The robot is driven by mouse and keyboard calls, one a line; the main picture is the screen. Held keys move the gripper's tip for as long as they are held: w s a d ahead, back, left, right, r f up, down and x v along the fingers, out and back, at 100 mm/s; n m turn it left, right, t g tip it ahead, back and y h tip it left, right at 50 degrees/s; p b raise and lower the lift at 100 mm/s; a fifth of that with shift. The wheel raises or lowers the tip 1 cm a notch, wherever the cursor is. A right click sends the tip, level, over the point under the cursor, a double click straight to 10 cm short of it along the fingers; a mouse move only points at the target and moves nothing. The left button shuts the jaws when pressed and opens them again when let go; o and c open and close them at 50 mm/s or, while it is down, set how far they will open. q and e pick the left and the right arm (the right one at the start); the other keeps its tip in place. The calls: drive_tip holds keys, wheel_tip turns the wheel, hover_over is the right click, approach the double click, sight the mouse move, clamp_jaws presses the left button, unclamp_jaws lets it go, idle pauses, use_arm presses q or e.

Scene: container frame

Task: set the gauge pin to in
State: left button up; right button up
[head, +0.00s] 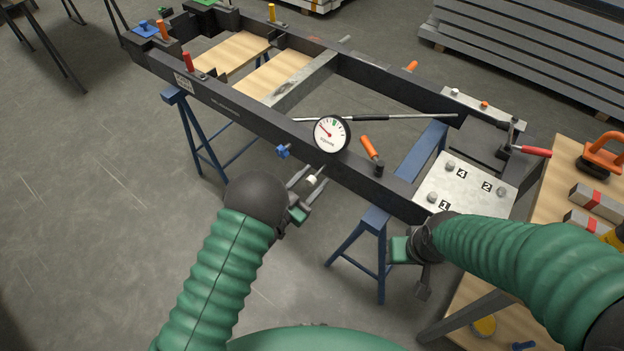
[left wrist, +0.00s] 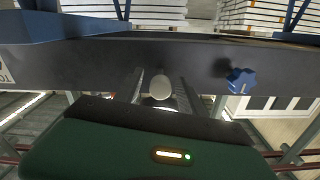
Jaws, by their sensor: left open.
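The gauge pin (head: 312,179) has a pale round knob and stands out from the near side of the dark frame beam, below the round white dial gauge (head: 331,134). My left gripper (head: 309,181) is open, with its fingers on either side of the knob. In the left wrist view the knob (left wrist: 161,87) sits between the two open fingers (left wrist: 159,92). I cannot tell if either finger touches it. My right gripper (head: 412,268) hangs near the frame's near right corner; its fingers are partly hidden by the wrist.
A blue knob (head: 283,151) sits on the beam left of the pin; it also shows in the left wrist view (left wrist: 240,81). An orange handle (head: 370,147) and a numbered metal plate (head: 465,185) are to the right. A wooden table (head: 560,215) holds tools.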

use_arm(q)
clamp_jaws()
idle(1.4)
